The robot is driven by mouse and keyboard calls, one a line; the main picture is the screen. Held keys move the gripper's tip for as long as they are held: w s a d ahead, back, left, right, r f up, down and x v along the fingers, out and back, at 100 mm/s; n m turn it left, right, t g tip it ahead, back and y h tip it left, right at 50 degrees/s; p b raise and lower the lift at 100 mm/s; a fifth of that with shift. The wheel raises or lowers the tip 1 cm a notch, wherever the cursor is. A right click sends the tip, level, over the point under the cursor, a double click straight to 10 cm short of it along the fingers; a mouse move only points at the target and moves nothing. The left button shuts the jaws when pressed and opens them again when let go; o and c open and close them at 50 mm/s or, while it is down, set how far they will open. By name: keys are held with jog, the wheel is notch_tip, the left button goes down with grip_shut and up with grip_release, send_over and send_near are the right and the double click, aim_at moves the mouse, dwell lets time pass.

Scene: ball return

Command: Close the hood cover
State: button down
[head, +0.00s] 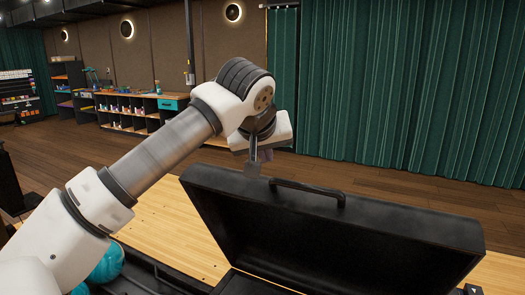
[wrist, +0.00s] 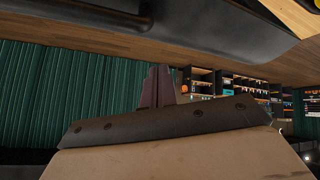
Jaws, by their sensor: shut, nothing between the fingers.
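The black hood cover (head: 335,235) stands raised and tilted open in the head view, its hollow inner side facing me. A dark handle (head: 305,188) sits along its top edge. My gripper (head: 258,166) points down at the cover's top edge, left of the handle. I cannot tell whether it touches the cover. In the wrist view my gripper's fingers (wrist: 157,86) are together with nothing between them. A dark curved surface, likely the cover (wrist: 200,20), crosses the top of that view.
A teal ball (head: 106,265) lies below my arm at the lower left. Pale wooden lane flooring (head: 165,228) runs behind the cover. Shelves with a counter (head: 130,108) stand far back left, and green curtains (head: 400,90) hang at the back right. The floor between is clear.

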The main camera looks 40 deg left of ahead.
aim_at(270, 172)
jog(key=shift+x, duration=1.25)
jog(key=shift+s+d+f+b, duration=0.3)
jog(key=shift+s+d+b, duration=0.35)
jog(key=shift+d+b, duration=0.1)
jog(key=shift+s+d+f+b, duration=0.35)
jog(key=shift+s+d+b, duration=0.3)
jog(key=shift+d+b, duration=0.1)
